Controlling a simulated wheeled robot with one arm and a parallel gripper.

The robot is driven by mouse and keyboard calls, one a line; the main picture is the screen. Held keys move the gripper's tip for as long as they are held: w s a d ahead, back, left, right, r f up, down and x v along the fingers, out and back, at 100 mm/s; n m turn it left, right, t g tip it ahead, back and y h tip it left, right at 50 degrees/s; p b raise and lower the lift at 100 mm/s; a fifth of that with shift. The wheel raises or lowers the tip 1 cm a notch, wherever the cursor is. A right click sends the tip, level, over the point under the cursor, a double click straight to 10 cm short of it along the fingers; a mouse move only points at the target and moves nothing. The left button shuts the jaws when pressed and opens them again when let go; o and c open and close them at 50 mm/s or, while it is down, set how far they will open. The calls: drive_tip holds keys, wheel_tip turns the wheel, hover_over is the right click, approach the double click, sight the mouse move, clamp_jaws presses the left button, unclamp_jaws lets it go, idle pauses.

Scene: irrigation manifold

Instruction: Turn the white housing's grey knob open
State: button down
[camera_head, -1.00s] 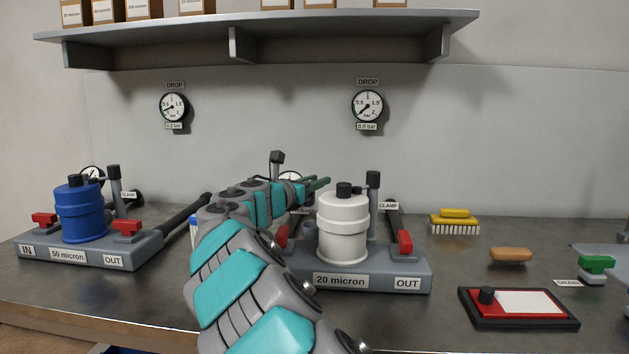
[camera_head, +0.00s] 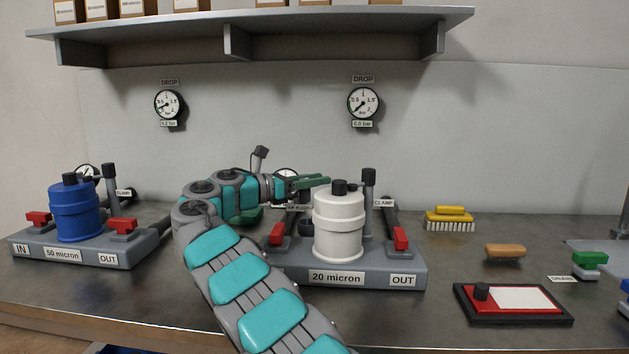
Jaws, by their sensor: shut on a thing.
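The white housing (camera_head: 338,232) stands upright on its grey base labelled "20 micron" and "OUT". A dark grey knob (camera_head: 339,188) sits on its top. My gripper (camera_head: 314,183) reaches in from the left at the height of the housing's top, its green fingers nearly level. The fingers are shut, and their tips are at the knob's left side. The exact contact is too small to make out, and how far the knob is turned cannot be told.
Red handles (camera_head: 401,238) and a clamp post (camera_head: 368,188) flank the housing. The blue housing (camera_head: 76,212) stands at left. Two gauges hang on the wall, one (camera_head: 363,103) above the white housing. A yellow brush (camera_head: 450,219) and a red-and-white board (camera_head: 513,302) lie at right.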

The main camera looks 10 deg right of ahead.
drive_tip(key=shift+g, duration=0.3)
idle(0.4)
drive_tip(key=c, duration=0.5)
unclamp_jaws()
drive_tip(key=shift+c, duration=0.2)
drive_tip(key=v, duration=0.8)
